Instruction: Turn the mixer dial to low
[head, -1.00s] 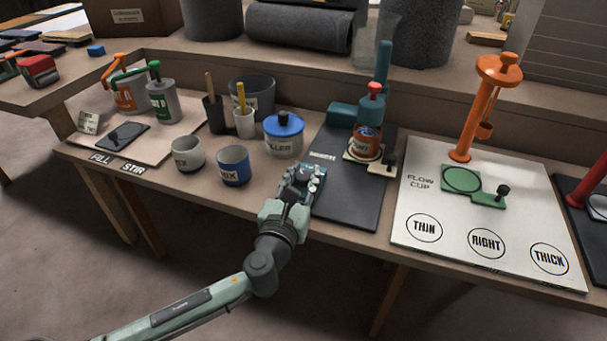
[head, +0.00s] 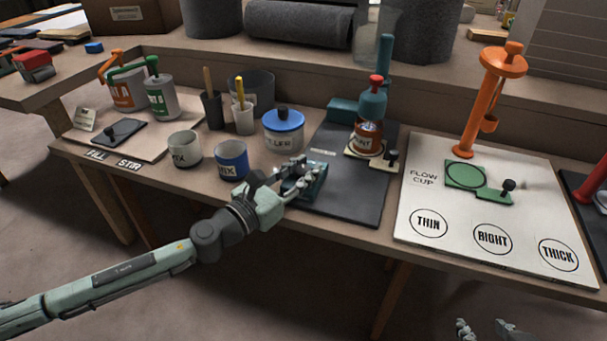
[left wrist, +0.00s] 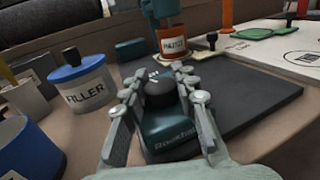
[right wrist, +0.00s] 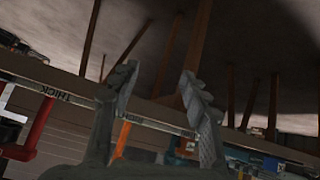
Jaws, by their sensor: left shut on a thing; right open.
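The teal mixer (head: 386,62) stands on a dark base plate (head: 350,200), with a red-topped head over a jar of orange-brown paint (head: 368,138). Its teal dial box (head: 316,186) sits at the plate's front left. In the left wrist view the dark round dial (left wrist: 160,92) has small white marks on top, too small to read. My left gripper (head: 294,168) is shut on the dial, one finger on each side, as the left wrist view (left wrist: 161,96) shows. My right gripper (right wrist: 158,82) is open and empty, low beyond the bench's front edge; its tips show in the head view (head: 484,328).
A blue-lidded filler pot (head: 284,138), a blue-banded mix cup (head: 232,160) and a grey cup (head: 185,150) stand left of the dial. Right of the mixer lies a white flow-cup board (head: 430,190) with an orange stand (head: 484,105).

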